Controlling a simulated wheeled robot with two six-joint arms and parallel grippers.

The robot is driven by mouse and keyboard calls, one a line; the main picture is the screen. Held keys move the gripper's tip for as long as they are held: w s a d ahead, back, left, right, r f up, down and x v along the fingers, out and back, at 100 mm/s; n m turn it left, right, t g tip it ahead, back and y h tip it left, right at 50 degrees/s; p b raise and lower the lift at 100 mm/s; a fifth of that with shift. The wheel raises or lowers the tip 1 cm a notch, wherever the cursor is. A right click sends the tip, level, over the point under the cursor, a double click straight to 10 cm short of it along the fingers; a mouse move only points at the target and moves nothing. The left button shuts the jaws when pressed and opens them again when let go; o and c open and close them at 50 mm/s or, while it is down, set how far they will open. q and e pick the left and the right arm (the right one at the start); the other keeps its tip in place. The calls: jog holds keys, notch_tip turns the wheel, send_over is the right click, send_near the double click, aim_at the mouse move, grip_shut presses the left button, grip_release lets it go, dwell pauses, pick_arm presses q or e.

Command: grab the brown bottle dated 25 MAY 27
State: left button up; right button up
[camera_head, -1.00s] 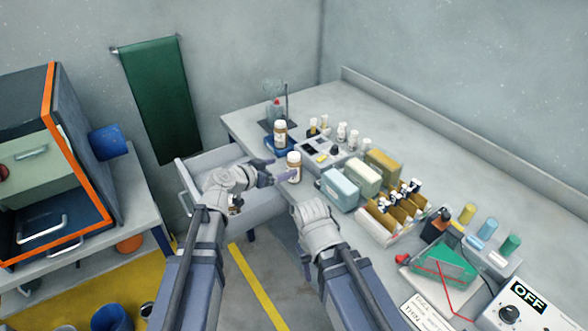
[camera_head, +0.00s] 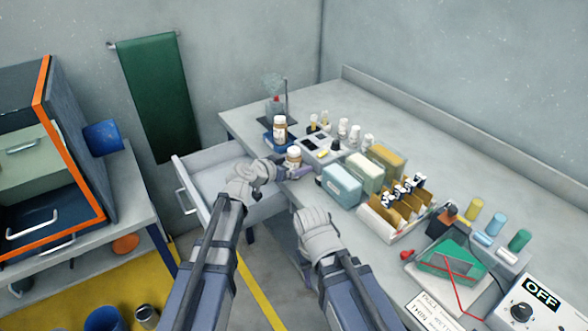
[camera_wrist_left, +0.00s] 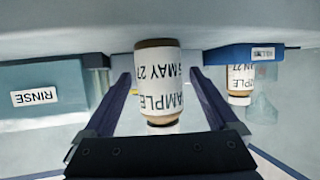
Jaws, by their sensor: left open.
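A brown bottle (camera_head: 293,156) with a white cap and white label stands at the bench's front edge. In the left wrist view the picture is upside down, and this bottle (camera_wrist_left: 158,88) shows a label reading "...MPLE" and "5 MAY 27", its left part cut off by the curve. My left gripper (camera_head: 289,170) is open, with its fingers on either side of the bottle; contact cannot be made out. A second brown bottle (camera_head: 279,130) stands farther back on a blue base; its label (camera_wrist_left: 241,78) is only partly legible, ending in "27".
Close by are a pale blue box (camera_head: 340,184) marked RINSE, a grey tray (camera_head: 318,150) with small vials around it, and a rack of brown dividers (camera_head: 394,208). An open drawer (camera_head: 207,177) lies under my left arm. The bench's back strip is clear.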

pick_arm(q)
jog(key=shift+c, duration=0.4)
jog(key=c, duration=1.4)
